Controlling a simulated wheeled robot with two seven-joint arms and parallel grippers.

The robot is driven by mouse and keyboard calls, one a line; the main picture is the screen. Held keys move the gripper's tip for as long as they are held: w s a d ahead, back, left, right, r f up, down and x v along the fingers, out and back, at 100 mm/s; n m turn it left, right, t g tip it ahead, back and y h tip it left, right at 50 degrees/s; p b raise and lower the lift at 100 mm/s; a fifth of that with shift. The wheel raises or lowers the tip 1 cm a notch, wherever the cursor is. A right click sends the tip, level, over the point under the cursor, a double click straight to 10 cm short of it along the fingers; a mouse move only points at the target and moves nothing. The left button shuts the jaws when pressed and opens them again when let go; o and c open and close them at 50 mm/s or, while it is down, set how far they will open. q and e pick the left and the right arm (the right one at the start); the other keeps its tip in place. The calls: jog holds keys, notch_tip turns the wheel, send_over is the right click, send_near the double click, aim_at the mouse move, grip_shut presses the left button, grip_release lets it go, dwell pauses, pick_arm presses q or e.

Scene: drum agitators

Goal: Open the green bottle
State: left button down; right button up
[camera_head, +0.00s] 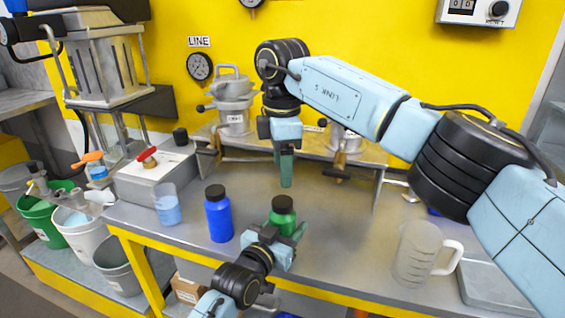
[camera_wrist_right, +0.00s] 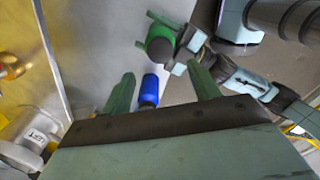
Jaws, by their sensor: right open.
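The green bottle (camera_head: 284,216) with its black cap stands upright at the middle of the bench. My left gripper (camera_head: 279,231) reaches it from the near side, one finger on each side of its body. It looks closed on the bottle; the near side is partly hidden by the gripper. My right gripper (camera_head: 286,170) is above and beyond the bottle, pointing down, open and empty, apart from the cap. In the right wrist view the green bottle (camera_wrist_right: 163,42) shows from above, beyond the right gripper's fingertips (camera_wrist_right: 163,84), with the left gripper (camera_wrist_right: 150,32) around it.
A blue bottle (camera_head: 219,215) stands left of the green one, with a beaker of blue liquid (camera_head: 167,205) further left. A clear jug (camera_head: 418,254) is at the right. Metal pots (camera_head: 232,105) stand on a raised shelf behind. Bare bench lies around the green bottle.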

aim_at(282, 201)
jog(key=m, duration=0.5)
jog(key=shift+m, duration=0.3)
jog(key=shift+f, duration=4)
